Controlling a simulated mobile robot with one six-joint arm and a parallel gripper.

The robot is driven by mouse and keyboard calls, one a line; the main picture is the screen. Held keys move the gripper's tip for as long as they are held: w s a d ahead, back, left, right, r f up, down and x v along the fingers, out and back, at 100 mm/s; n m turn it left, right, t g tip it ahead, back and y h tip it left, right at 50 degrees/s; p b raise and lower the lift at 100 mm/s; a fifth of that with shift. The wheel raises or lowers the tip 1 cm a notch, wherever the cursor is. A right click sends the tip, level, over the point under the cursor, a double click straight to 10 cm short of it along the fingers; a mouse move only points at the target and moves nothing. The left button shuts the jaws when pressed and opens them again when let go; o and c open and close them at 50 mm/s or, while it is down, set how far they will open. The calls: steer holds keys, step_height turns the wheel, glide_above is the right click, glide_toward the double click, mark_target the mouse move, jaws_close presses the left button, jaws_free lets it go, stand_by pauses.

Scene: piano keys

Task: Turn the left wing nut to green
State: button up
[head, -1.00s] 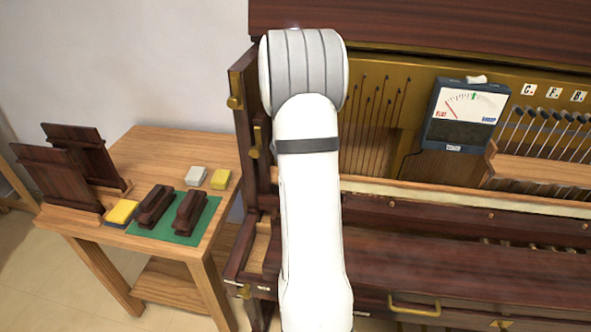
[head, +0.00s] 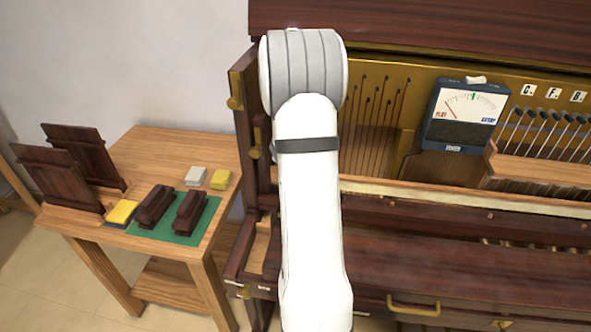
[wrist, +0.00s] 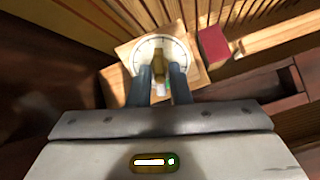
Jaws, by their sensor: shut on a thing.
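In the wrist view my gripper (wrist: 161,84) is shut on a brass wing nut (wrist: 158,62). The wing nut stands in the middle of a round white dial (wrist: 142,54) with marks around its rim. A small patch of green shows between the fingers at the near side of the dial; the fingers hide part of that side. In the head view my arm hides the gripper, the wing nut and the dial. The meter (head: 464,115) on the piano has a red needle leaning to the left of its scale and a green mark near the top.
A red block (wrist: 213,46) lies right of the dial in the wrist view, near wooden rails. In the head view, the open piano (head: 450,240) spans the right. A side table (head: 165,145) at left holds dark blocks on a green mat (head: 210,215) and yellow pads.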

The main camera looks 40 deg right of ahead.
steer(key=shift+n, duration=0.3)
steer(key=shift+f+n, duration=0.1)
steer(key=shift+n, duration=0.6)
steer(key=shift+n, duration=0.6)
steer(key=o, duration=0.9)
steer(key=shift+s+a+r+p, duration=0.25)
steer(key=shift+r+p, duration=0.2)
steer(key=shift+r, duration=0.15)
steer(key=p+v, duration=0.4)
steer(key=v, duration=0.5)
steer(key=shift+s+a+r, duration=0.15)
steer(key=shift+a+r, duration=0.1)
steer(key=shift+a, duration=0.05)
